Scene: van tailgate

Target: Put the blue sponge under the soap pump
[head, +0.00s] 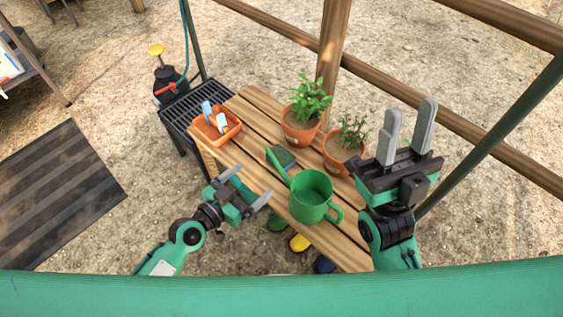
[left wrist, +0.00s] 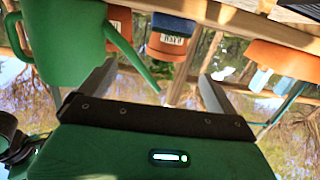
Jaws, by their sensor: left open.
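A dark blue block with a green edge, seemingly the sponge (head: 281,157), lies on the wooden table, beside the green watering can's spout. It seems to show in the left wrist view (left wrist: 175,25), which looks upside down. I cannot pick out a soap pump for sure; a black container with a yellow knob (head: 156,50) stands behind the grated side stand. My left gripper (head: 247,188) is open and empty at the table's near left edge, short of the sponge. My right gripper (head: 408,133) has its fingers apart and empty, pointing up over the table's right side.
The green watering can (head: 312,197) stands close to the sponge. Two potted plants (head: 300,125) (head: 342,153) stand behind. An orange tray (head: 228,130) with blue and white items is at the table's left end, by the black grated stand (head: 180,112). A wooden post (head: 331,50) rises behind.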

